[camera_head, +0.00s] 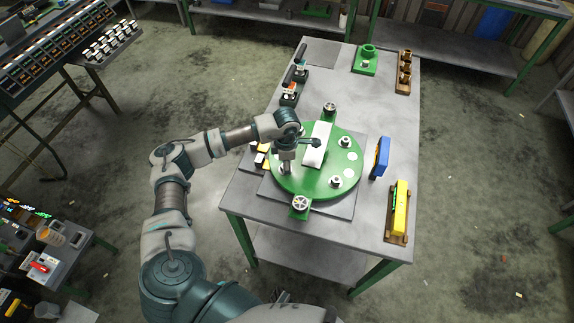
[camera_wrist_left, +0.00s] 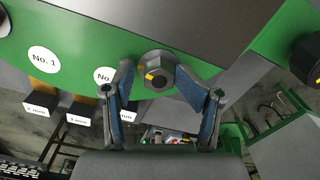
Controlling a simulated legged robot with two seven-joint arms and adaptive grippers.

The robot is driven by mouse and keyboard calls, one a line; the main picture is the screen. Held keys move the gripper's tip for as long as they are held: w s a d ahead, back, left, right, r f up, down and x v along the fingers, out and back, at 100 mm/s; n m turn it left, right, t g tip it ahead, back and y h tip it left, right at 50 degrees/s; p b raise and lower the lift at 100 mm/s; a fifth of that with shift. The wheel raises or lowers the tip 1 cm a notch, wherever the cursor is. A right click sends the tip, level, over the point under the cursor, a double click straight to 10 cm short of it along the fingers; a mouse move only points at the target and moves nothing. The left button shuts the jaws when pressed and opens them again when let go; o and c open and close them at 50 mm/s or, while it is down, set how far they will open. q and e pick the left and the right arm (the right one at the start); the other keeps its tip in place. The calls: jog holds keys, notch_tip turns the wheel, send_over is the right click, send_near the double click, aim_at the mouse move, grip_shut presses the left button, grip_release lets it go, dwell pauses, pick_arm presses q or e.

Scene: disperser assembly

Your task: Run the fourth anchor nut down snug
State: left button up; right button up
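A green round plate (camera_head: 352,165) lies on the grey table, with an upright pale block (camera_head: 316,150) near its middle. Two anchor nuts show on its right side, one upper (camera_head: 345,142) and one lower (camera_head: 335,182). My left gripper (camera_head: 285,170) points down at the plate's left part. In the left wrist view, a grey hex nut (camera_wrist_left: 158,70) with a yellow mark sits between the fingertips of my left gripper (camera_wrist_left: 156,78). The fingers stand on either side of it with a small gap, so they look open. My right gripper is not in view.
A blue part (camera_head: 381,157) and a yellow part (camera_head: 400,210) stand to the right. A green fixture (camera_head: 366,60) is at the back.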

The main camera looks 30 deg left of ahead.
pick_arm(q)
jog(key=shift+a, duration=0.15)
jog(key=shift+r, duration=0.2)
notch_tip(320, 180, up, 11)
jog(key=shift+r, duration=0.2)
dwell(0.5)
